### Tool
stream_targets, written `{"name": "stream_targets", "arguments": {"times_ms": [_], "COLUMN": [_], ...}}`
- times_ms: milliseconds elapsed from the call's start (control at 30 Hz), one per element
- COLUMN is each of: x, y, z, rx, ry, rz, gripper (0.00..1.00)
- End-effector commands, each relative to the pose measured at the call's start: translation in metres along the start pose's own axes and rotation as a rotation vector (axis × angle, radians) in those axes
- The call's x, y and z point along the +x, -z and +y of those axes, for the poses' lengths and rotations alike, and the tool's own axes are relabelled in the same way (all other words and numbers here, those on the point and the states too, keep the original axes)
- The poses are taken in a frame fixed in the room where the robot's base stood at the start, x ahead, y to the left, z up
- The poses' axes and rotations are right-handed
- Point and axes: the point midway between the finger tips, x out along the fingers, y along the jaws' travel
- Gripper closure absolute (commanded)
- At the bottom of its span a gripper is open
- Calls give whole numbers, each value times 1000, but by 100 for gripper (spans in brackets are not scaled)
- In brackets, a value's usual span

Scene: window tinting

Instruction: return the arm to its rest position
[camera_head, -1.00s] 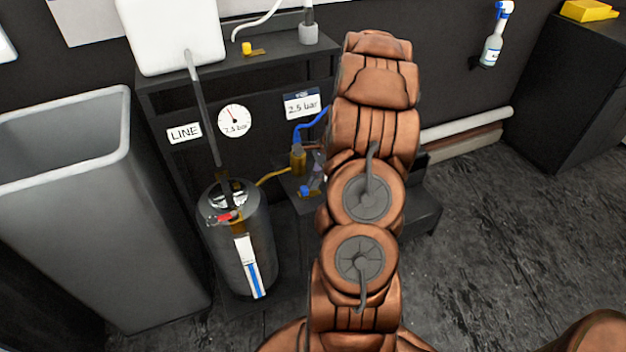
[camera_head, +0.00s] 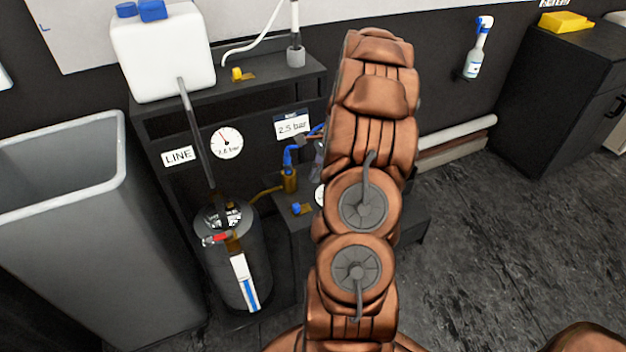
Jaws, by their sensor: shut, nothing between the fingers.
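My copper-coloured arm (camera_head: 372,140) stands up through the middle of the head view, with its two round grey joint caps facing the camera. It covers part of the low dark bench and the wall behind. My gripper cannot be made out; it seems hidden behind the arm links or out of the picture.
A grey open bin (camera_head: 60,170) stands at left. Beside it are a dark pressure tank (camera_head: 238,275) and a shelf unit (camera_head: 270,85) bearing a white canister (camera_head: 165,55). A low bench (camera_head: 405,240) is partly behind my arm. A black cabinet (camera_head: 560,100) stands right; floor before it is clear.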

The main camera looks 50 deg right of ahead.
Motion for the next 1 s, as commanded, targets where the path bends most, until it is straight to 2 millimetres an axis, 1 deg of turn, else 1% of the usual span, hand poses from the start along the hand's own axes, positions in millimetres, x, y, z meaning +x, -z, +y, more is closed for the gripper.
{"name": "stream_targets", "arguments": {"times_ms": [67,733,867,967,1000], "x": [-4,-4,-14,-25,-28], "y": [0,-1,-32,-68,-83], "z": [0,0,4,12,17], "rx": [0,-4,-93,-201,-248], "ry": [0,-1,-21,-45,-59], "rz": [1,1,11,21,24], "gripper": [100,100,100,100,100]}}
